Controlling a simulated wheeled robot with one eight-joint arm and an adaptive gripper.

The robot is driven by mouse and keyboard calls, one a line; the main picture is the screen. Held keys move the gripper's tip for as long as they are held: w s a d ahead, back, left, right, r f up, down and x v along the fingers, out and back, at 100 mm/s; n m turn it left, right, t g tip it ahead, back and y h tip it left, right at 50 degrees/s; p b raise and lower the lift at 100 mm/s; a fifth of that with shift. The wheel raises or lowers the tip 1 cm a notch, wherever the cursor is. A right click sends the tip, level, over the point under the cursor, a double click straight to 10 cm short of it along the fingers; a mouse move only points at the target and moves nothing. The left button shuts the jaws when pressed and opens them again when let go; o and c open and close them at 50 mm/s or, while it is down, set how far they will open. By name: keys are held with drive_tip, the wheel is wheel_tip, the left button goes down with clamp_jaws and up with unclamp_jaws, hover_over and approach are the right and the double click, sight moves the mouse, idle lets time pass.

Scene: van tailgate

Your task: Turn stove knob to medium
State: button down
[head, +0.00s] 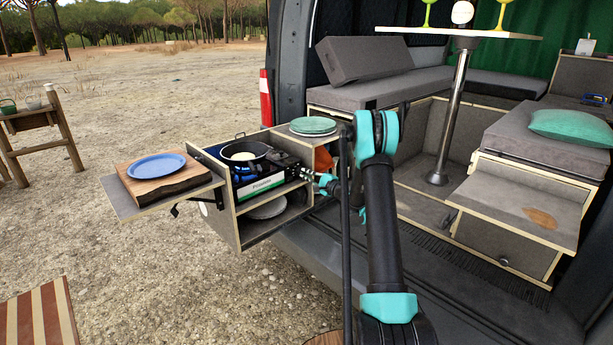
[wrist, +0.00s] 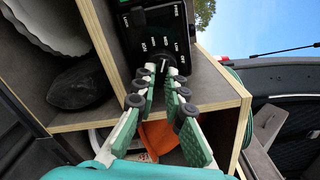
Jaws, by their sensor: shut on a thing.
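The camping stove (head: 262,187) sits in the open wooden kitchen box, with a black frying pan (head: 243,150) on top. The stove knob (wrist: 163,66) is at the panel's near edge, mostly hidden between the fingertips, with a small white mark showing. My gripper (wrist: 162,78) is shut on the knob. In the head view my gripper (head: 302,173) reaches the stove's right end. Which setting the knob points at I cannot tell.
A wooden side shelf (head: 120,203) left of the box holds a blue plate (head: 156,165) on a board. Green plates (head: 312,125) lie on the box's right top. An orange item (wrist: 160,135) is below the fingers.

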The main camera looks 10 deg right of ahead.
drive_tip(key=c, duration=1.6)
unclamp_jaws()
drive_tip(key=v, duration=1.2)
